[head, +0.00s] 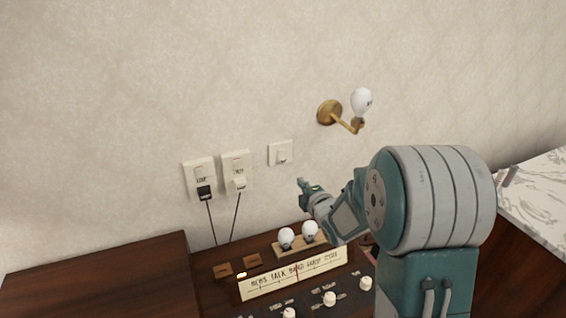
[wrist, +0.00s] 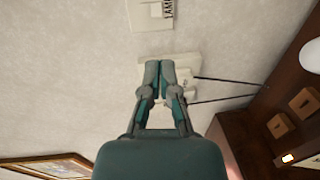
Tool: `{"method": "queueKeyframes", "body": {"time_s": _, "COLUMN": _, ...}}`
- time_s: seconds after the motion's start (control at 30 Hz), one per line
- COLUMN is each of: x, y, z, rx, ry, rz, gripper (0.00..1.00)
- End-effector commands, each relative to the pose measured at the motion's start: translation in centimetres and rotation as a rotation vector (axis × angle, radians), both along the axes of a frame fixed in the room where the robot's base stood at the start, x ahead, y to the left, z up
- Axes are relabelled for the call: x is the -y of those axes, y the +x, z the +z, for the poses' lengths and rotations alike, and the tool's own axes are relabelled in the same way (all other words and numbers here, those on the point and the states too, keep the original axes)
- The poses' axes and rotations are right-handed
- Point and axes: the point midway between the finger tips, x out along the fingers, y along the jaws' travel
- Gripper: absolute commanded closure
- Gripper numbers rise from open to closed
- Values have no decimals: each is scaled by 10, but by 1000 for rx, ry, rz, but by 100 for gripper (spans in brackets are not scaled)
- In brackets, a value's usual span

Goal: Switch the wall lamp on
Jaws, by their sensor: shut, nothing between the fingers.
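The wall lamp (head: 330,112) has a brass mount and arm with a white bulb (head: 361,101) that looks unlit. A small white switch plate (head: 280,152) is on the wall below and left of it. In the wrist view, a white plate at the top edge (wrist: 148,14) carries a label that seems to read "LAMP". My gripper (head: 303,184) is shut and empty, to the lower right of the small switch in the head view. In the wrist view, its fingertips (wrist: 167,64) overlap a corded plate (wrist: 150,72); contact cannot be told.
Two larger wall plates, left (head: 200,178) and right (head: 236,171), have dark cords running down. Below is a dark wooden cabinet (head: 95,280) and a panel with two bulbs (head: 286,239), a lettered strip (head: 295,277) and knobs. A picture frame (wrist: 50,167) is at the wrist view's lower left.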

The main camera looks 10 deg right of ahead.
Motion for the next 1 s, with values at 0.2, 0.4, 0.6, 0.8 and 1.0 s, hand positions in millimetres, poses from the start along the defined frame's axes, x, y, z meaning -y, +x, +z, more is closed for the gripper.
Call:
{"method": "queueKeyframes", "body": {"time_s": 0.2, "x": -3, "y": 17, "z": -3, "rx": -1, "ry": 1, "rz": 2, "gripper": 100}}
{"method": "queueKeyframes", "body": {"time_s": 0.4, "x": -11, "y": 53, "z": -8, "rx": -1, "ry": 1, "rz": 1, "gripper": 100}}
{"method": "queueKeyframes", "body": {"time_s": 0.6, "x": -18, "y": 89, "z": -12, "rx": 0, "ry": 1, "rz": 1, "gripper": 100}}
{"method": "queueKeyframes", "body": {"time_s": 0.8, "x": -24, "y": 120, "z": -16, "rx": -1, "ry": 2, "rz": 1, "gripper": 100}}
{"method": "queueKeyframes", "body": {"time_s": 1.0, "x": -27, "y": 135, "z": -17, "rx": -1, "ry": 1, "rz": 0, "gripper": 100}}
